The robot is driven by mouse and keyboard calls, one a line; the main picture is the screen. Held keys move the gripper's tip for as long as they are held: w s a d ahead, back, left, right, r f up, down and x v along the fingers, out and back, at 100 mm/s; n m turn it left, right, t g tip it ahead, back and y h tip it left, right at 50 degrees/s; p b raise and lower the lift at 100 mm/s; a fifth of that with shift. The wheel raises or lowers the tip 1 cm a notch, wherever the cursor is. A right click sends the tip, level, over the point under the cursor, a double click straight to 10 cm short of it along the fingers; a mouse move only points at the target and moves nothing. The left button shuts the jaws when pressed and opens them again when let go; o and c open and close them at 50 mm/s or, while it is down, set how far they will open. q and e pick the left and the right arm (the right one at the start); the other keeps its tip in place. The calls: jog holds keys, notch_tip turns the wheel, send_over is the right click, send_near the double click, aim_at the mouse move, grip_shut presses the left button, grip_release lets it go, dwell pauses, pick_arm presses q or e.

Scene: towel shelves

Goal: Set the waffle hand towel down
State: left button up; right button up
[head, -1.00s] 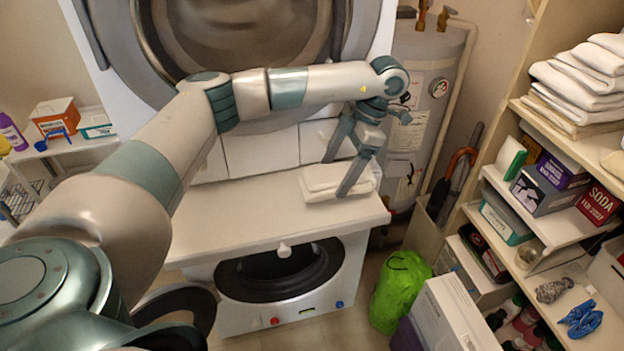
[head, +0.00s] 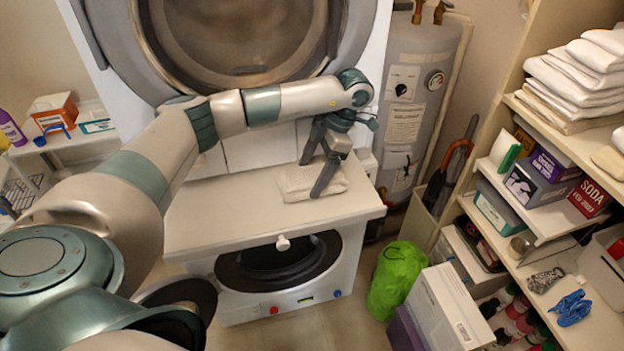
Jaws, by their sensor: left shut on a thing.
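The waffle hand towel (head: 295,187) is a folded, cream-white textured cloth at the middle right of the white worktop (head: 225,215). My left gripper (head: 312,178) reaches down over it from above, its fingers astride the towel, and is shut on it. The towel is at the worktop's surface; I cannot tell whether its underside fully rests there. The fingers hide a part of it. My right gripper is not in view.
A large front-loading machine (head: 235,75) stands behind the worktop, and another (head: 322,285) is below it. A water heater (head: 415,100) stands at the right. Shelves with a folded towel stack (head: 575,80) and boxes fill the right side. The worktop's left part is clear.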

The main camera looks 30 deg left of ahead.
aim_at(316, 173)
pick_arm(q)
notch_tip(316, 173, down, 2)
jog(key=shift+f+p, duration=0.2)
jog(key=shift+p, duration=0.6)
jog(key=shift+f, duration=0.35)
jog(key=shift+f, duration=0.1)
jog(key=o, duration=1.1)
